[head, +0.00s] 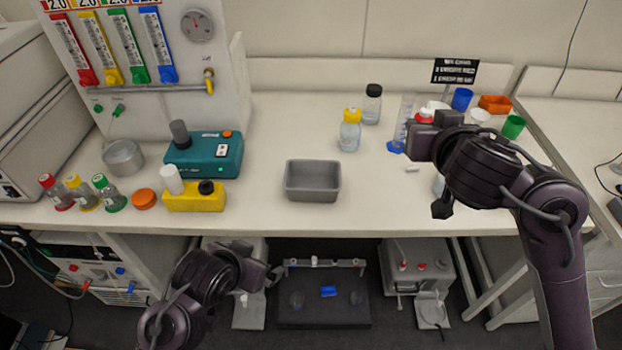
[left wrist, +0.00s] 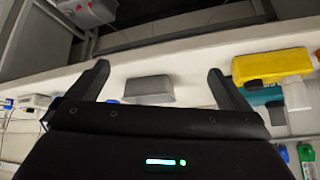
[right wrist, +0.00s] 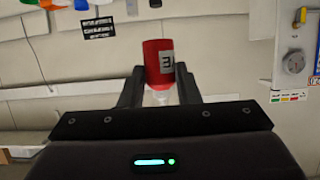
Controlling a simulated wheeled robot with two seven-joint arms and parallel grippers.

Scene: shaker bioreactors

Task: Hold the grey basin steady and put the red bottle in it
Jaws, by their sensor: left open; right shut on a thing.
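The grey basin (head: 313,182) is an empty rectangular tub standing upright near the bench's front edge. My left gripper (head: 262,262) is open and empty, low in front of the bench, below and left of the basin and apart from it. In the left wrist view the basin (left wrist: 149,90) shows beyond and between the open fingers (left wrist: 158,72). My right gripper (right wrist: 160,85) is shut on the red bottle (right wrist: 158,62), which has a red upper part with a dark mark on a pale label. In the head view the red bottle (head: 424,115) is mostly hidden by that gripper above the bench's right side.
A yellow-capped bottle (head: 350,132) and a dark-capped bottle (head: 372,105) stand behind the basin. A yellow block (head: 196,203) and a teal device (head: 205,158) stand left. Cups, including a green one (head: 513,126), stand right. Bench around the basin is clear.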

